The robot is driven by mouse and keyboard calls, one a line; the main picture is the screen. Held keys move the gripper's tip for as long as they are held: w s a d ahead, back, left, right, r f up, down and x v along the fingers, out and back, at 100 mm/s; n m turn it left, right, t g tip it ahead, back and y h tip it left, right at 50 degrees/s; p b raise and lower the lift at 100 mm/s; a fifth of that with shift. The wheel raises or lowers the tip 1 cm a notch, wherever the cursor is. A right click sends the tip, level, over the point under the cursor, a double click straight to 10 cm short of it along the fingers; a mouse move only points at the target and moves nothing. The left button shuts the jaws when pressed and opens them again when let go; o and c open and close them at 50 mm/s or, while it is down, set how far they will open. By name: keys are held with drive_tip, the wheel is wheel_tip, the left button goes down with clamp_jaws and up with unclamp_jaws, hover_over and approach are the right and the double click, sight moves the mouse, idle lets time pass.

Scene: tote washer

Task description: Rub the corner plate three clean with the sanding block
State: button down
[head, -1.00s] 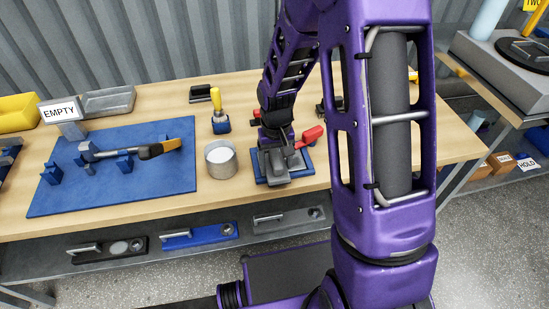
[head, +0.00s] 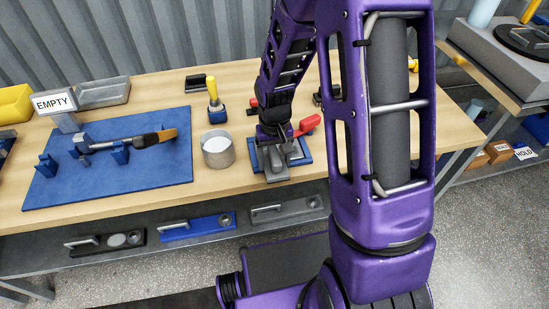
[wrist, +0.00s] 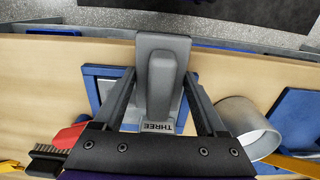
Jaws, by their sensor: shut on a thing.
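The grey sanding block (wrist: 152,48), with a raised grip along its top, is held between the fingers of my gripper (wrist: 162,85). Corner plate three (wrist: 157,127) is a grey plate with a THREE label, in a blue fixture (wrist: 96,72). The block covers part of the plate and reaches past the fixture's front edge; block-to-plate contact is hidden. In the head view my gripper (head: 272,142) is above the fixture (head: 303,160), with the block (head: 277,171) below it. The plate's surface under the block cannot be seen.
A red clamp handle (head: 308,124) rises at the fixture. A metal cup (head: 218,152) stands just left, with a yellow-handled brush (head: 213,95) behind. A blue mat (head: 70,188) holds a tool on stands. An EMPTY sign (head: 54,102) stands behind it.

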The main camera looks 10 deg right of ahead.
drive_tip(key=shift+f, duration=0.25)
drive_tip(key=shift+s, duration=0.15)
idle(0.3)
drive_tip(key=shift+w+d, duration=0.65)
drive_tip(key=shift+w, duration=0.3)
drive_tip(key=shift+w+d, duration=0.6)
drive_tip(key=shift+w, duration=0.35)
drive_tip(key=shift+s, duration=1.95)
drive_tip(key=shift+w, duration=0.1)
drive_tip(key=shift+w, duration=1.85)
drive_tip(key=shift+s, duration=1.95)
drive_tip(key=shift+w+d, duration=0.1)
